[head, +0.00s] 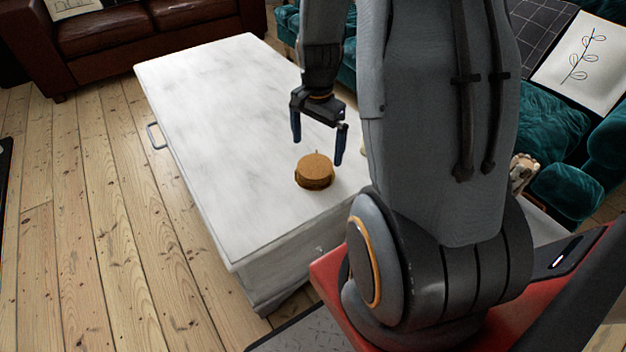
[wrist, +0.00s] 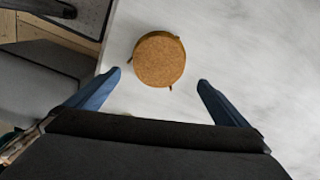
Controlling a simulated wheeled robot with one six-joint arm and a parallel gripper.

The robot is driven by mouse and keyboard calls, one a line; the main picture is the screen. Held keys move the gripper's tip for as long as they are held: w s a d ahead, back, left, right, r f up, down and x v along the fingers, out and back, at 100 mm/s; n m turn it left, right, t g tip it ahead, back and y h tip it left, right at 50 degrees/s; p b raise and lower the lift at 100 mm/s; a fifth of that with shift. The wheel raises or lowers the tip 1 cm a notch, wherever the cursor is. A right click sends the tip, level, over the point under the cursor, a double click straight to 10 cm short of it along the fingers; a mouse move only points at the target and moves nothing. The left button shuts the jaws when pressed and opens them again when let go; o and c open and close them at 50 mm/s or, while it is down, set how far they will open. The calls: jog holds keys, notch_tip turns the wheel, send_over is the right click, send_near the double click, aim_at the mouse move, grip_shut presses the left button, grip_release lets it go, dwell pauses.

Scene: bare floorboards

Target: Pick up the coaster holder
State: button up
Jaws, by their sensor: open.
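The coaster holder (head: 314,172) is a round, brown, cork-topped piece standing on the white table (head: 215,125) near its front right edge. In the wrist view the coaster holder (wrist: 159,59) shows from above, beyond the fingertips and between their lines, with small dark prongs at its rim. My gripper (head: 318,150) is open and empty above the table, with its blue fingers pointing down over the coaster holder. The wrist view also shows my gripper (wrist: 158,80) with its two blue fingers wide apart, and neither touches the coaster holder.
The rest of the white tabletop is bare. A brown leather sofa (head: 150,35) stands behind the table and a teal sofa (head: 550,120) to the right. Wooden floorboards (head: 100,220) lie open at the left.

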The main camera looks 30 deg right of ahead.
aim_at(317, 164)
jog(key=f, duration=0.2)
jog(key=f+b, duration=0.1)
jog(key=f, duration=0.4)
jog(key=shift+s+a+f, duration=0.1)
jog(key=shift+s+f, duration=0.15)
jog(key=shift+f, duration=0.05)
jog(key=c, duration=0.9)
